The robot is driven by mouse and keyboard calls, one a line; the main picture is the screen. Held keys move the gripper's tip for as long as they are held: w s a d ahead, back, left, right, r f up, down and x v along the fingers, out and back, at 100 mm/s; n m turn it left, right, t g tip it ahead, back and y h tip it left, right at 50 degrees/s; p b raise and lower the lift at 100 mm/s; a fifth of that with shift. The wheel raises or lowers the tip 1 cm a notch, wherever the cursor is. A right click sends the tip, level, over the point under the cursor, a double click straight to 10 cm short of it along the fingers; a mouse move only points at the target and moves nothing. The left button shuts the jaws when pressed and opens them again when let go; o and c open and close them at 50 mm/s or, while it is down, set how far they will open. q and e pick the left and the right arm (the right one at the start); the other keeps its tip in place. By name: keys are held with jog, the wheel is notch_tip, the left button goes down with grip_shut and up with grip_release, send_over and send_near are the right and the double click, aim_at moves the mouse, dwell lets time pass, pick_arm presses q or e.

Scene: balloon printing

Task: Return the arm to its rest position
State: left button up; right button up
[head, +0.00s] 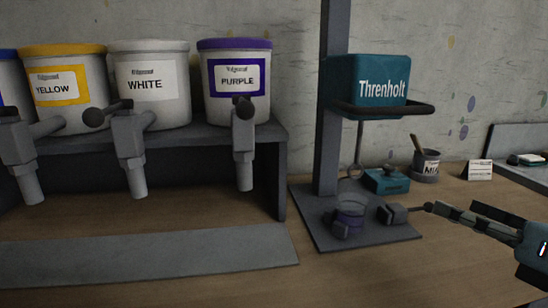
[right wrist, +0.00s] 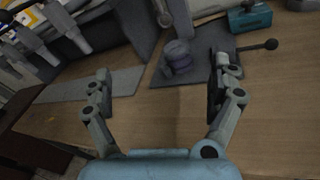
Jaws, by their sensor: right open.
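My right gripper (head: 456,213) comes in from the right in the head view, beside the mixer's base plate. In the right wrist view the right gripper (right wrist: 162,70) has its two fingers wide apart with nothing between them. A clear cup with purple in it (head: 350,214) stands on the base plate, apart from the gripper. The cup (right wrist: 178,55) also shows beyond the fingertips in the right wrist view. My left gripper is not in view.
The teal Threnholt mixer (head: 382,82) stands above the base plate (head: 330,239). A dark clamp with a ball-ended lever (head: 394,214) lies close to my right fingers. A teal box (head: 386,181) and a mug (head: 427,162) stand behind.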

jog(key=s+d+r+m+t+h, duration=0.25)
jog(key=m+h, duration=0.35)
jog(key=m, duration=0.4)
jog(key=s+d+r+m+t+h, duration=0.15)
jog(key=d+m+h, duration=0.3)
jog(key=m, duration=0.55)
jog(key=s+d+f+m+g+h, duration=0.3)
jog(key=s+f+m+g+h, duration=0.15)
jog(key=f+m+g, duration=0.45)
jog(key=s+a+f+m+g+y, duration=0.35)
jog(key=s+a+f, duration=0.2)
jog(key=s, duration=0.25)
jog(key=s+a+f+m+g+y, duration=0.3)
jog(key=s+a+f+g+y, duration=0.1)
jog(key=s+a, duration=0.3)
notch_tip(320, 180, down, 26)
jog(key=s+d+b, duration=0.1)
jog(key=d+b, duration=0.1)
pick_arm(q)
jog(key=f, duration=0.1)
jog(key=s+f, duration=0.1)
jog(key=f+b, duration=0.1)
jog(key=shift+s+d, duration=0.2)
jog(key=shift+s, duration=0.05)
pick_arm(e)
jog(key=s+d+f+g, duration=0.1)
jog(key=s+f+g, duration=0.1)
jog(key=s+f, duration=1.7)
jog(key=shift+d+m, duration=0.3)
jog(key=shift+m, duration=0.05)
